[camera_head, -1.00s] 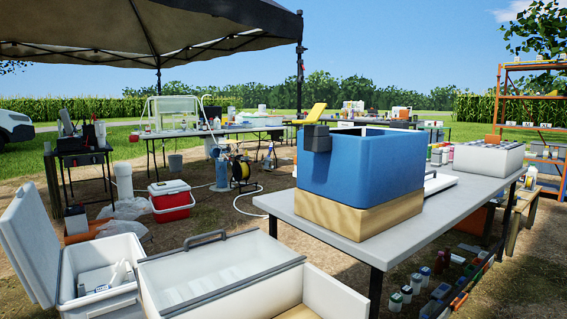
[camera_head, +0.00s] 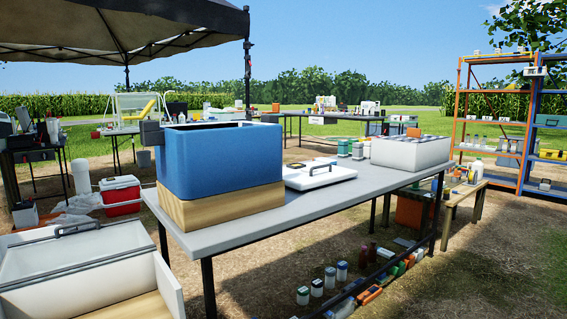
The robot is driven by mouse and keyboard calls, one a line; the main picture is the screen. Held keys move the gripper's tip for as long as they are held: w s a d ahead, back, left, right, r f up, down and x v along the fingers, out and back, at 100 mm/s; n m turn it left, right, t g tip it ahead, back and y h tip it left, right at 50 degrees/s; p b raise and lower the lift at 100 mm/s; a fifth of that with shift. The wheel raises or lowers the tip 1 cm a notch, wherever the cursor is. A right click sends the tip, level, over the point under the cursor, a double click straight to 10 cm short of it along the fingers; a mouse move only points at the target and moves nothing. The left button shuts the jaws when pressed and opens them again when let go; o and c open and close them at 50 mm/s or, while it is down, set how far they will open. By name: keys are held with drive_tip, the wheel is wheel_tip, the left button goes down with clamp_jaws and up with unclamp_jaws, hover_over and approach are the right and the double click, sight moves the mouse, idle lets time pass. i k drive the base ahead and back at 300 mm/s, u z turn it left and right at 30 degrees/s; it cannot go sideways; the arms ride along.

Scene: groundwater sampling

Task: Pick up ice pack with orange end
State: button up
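I cannot clearly pick out an ice pack with an orange end. A row of small items lies on the ground under the grey table (camera_head: 330,205); one of them, an orange and dark item (camera_head: 370,294), is too small to identify. A blue open-topped box (camera_head: 222,160) stands on a wooden base at the table's left end; its inside is hidden. My gripper is not in view.
An open white chest (camera_head: 85,262) stands at the lower left. A white rack-like box (camera_head: 411,153) is on the table's far end. A wooden bench (camera_head: 462,195) and orange and blue shelves (camera_head: 492,120) stand at the right. The ground at the lower right is clear.

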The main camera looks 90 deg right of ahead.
sight(325, 161)
drive_tip(key=z, duration=3.1)
drive_tip(key=i, duration=1.65)
